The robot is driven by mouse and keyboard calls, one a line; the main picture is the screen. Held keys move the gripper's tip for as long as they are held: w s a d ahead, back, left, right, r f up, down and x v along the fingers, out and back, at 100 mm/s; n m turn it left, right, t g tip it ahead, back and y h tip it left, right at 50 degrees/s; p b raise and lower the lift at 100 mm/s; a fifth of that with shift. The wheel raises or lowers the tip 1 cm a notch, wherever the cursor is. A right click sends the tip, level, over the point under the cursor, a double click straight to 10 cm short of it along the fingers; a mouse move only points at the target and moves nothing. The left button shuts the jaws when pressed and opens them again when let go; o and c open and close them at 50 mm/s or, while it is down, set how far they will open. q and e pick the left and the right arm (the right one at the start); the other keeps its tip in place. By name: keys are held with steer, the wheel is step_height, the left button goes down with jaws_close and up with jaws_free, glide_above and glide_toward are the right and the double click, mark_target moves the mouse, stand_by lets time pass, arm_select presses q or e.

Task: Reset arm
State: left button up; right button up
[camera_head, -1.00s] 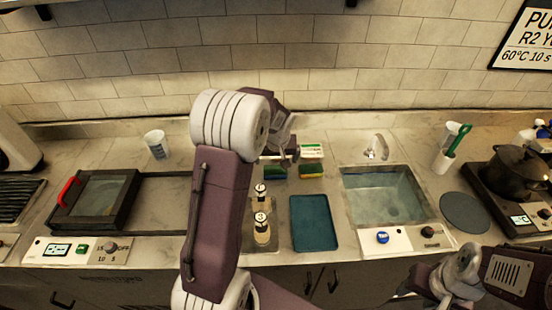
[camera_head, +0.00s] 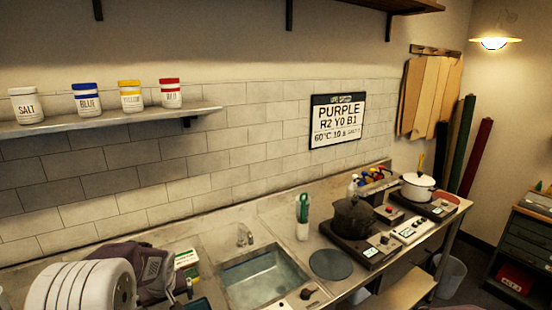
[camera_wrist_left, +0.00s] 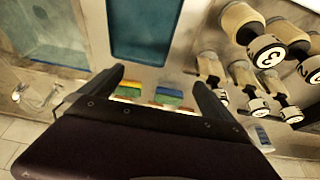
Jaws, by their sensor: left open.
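My left arm fills the lower left corner of the head view, and its gripper is partly hidden there beside a green-and-white box (camera_head: 187,262). In the left wrist view my left gripper (camera_wrist_left: 157,80) has its two dark fingers spread apart with nothing held between them. Beyond the fingers lie sponges, one green and blue (camera_wrist_left: 168,96) and one yellow and green (camera_wrist_left: 130,90). My right gripper is not in view.
A teal tray (camera_wrist_left: 145,30) and several numbered bottles (camera_wrist_left: 270,55) are near the left gripper. The sink (camera_head: 262,277) is to its right. Farther right are a dark round mat (camera_head: 330,264), a black pot (camera_head: 352,217) and a white pot (camera_head: 417,187). A shelf (camera_head: 110,121) holds jars.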

arm_select(q)
steer(key=s+d+r+m+h, duration=0.1)
steer(key=s+d+m+h, duration=0.15)
steer(key=s+d, duration=0.9)
steer(key=s+d+f+m+g, duration=0.1)
steer(key=s+f+m+g, duration=0.1)
steer(key=s, duration=0.7)
steer(key=shift+s+d+f+m+g, duration=0.2)
steer(key=shift+s+f+m+g, duration=0.15)
steer(key=shift+f+m, duration=0.4)
